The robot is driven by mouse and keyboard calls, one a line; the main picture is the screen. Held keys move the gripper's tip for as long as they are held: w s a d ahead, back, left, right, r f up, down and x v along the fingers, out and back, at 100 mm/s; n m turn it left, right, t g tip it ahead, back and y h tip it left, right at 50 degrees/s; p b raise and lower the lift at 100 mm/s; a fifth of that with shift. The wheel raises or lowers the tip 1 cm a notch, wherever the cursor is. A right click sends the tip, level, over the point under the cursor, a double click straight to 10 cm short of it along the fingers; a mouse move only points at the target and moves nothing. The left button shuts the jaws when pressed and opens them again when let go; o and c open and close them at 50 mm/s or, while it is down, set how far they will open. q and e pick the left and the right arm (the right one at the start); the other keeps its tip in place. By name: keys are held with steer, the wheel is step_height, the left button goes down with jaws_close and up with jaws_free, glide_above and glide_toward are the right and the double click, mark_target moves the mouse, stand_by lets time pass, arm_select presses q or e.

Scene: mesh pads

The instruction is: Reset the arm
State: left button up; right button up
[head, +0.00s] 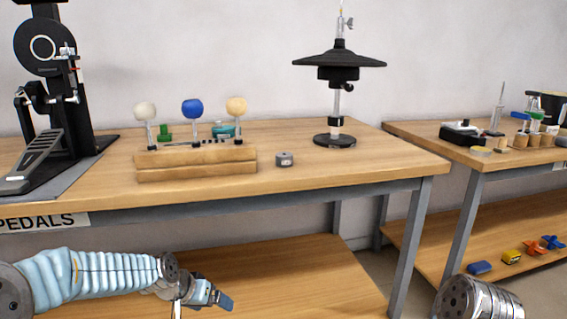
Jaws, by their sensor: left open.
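My left arm comes in at the lower left with a pale blue ribbed sleeve. Its gripper (213,301) is low in front of the near table, over the lower shelf in the picture.
A wooden block (195,172) holds white, blue and cream ball-topped mallets. A small grey cylinder (284,159) stands beside it. A black pedal (38,155) is at left, a black disc stand (340,65) at the back. A second table (505,160) stands right.

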arm_select(q)
steer(key=s+d+f+n+g, duration=0.1)
steer(key=s+d+f, duration=0.1)
steer(key=s+f, duration=0.6)
steer(key=s+d+f+n+g, duration=0.1)
steer(key=s+d+f+g, duration=0.2)
steer(key=f, duration=0.9)
steer(key=s+d+f, duration=0.1)
steer(key=s+f, duration=0.2)
steer(key=s, duration=0.4)
steer(key=s+d+f+n, duration=0.1)
steer(key=s+f, duration=0.3)
steer(key=s, duration=0.3)
steer(key=shift+s+f+n, duration=0.3)
steer(key=shift+s, duration=0.1)
